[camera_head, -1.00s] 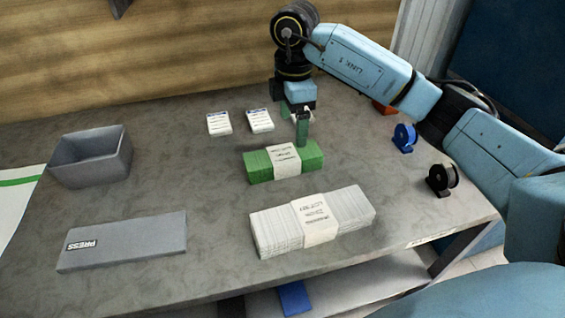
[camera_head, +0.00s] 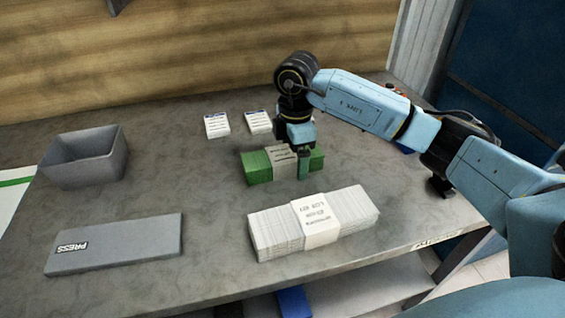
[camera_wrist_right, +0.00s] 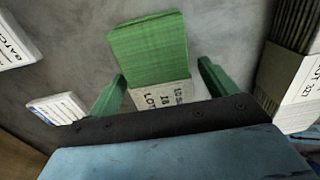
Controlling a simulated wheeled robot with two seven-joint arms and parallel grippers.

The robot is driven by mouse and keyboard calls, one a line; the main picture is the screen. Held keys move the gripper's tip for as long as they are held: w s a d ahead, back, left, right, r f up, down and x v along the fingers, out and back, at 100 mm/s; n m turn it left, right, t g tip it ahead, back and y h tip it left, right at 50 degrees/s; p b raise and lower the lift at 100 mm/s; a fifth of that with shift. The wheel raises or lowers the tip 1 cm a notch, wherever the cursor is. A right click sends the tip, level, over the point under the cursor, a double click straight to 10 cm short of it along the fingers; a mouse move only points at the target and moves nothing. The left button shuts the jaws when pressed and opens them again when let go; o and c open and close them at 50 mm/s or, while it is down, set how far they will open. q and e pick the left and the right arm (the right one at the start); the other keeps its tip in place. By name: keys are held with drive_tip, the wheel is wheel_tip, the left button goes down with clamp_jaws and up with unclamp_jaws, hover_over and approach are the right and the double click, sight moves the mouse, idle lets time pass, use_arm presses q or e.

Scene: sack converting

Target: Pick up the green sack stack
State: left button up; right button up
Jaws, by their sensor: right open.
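The green sack stack (camera_head: 258,168) lies on the grey table with a pale printed paper band around its middle. In the right wrist view the green stack (camera_wrist_right: 148,48) and its band (camera_wrist_right: 162,95) lie between my two green fingers. My right gripper (camera_head: 292,165) is open over the stack's band, its fingers on either side. In the wrist view my right gripper (camera_wrist_right: 160,90) shows a gap between each finger and the stack. I cannot tell the exact height of the fingertips. My left gripper is not in view.
A white sack stack (camera_head: 275,232) lies just in front. Two label pads (camera_head: 217,125) (camera_head: 258,122) lie behind. A grey bin (camera_head: 85,160) and a grey PRESS plate (camera_head: 120,243) are at left. A blue reel, mostly hidden by my arm, is at right.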

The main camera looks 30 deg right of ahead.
drive_tip(key=c, duration=1.2)
drive_tip(key=shift+r, duration=0.1)
drive_tip(key=shift+c, duration=0.2)
